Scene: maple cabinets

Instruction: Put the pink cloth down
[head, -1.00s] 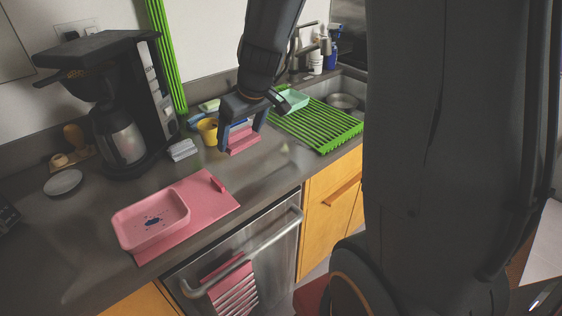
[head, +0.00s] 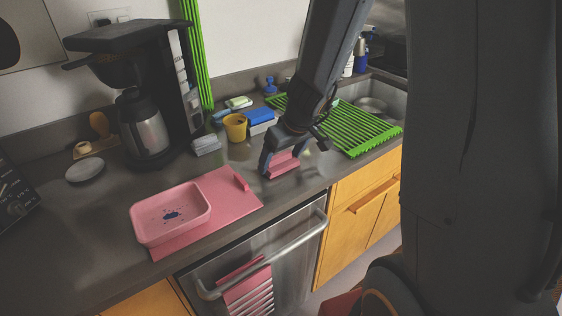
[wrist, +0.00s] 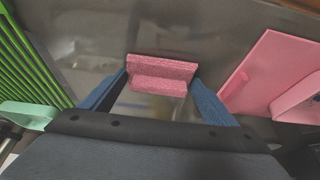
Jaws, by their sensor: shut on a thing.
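The pink cloth (head: 284,163) is a small folded block, held between the fingers of my gripper (head: 282,158) just over the grey counter in the head view. In the wrist view the pink cloth (wrist: 160,75) spans the gap between the two blue fingers of my gripper (wrist: 160,82), which are shut on its ends. I cannot tell whether its underside touches the counter (wrist: 200,30).
A pink board (head: 235,190) with a pink tray (head: 172,213) lies to the left. A yellow cup (head: 235,127), a blue sponge (head: 260,116) and a coffee maker (head: 145,120) stand behind. A green rack (head: 362,130) lies by the sink. Counter around the cloth is clear.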

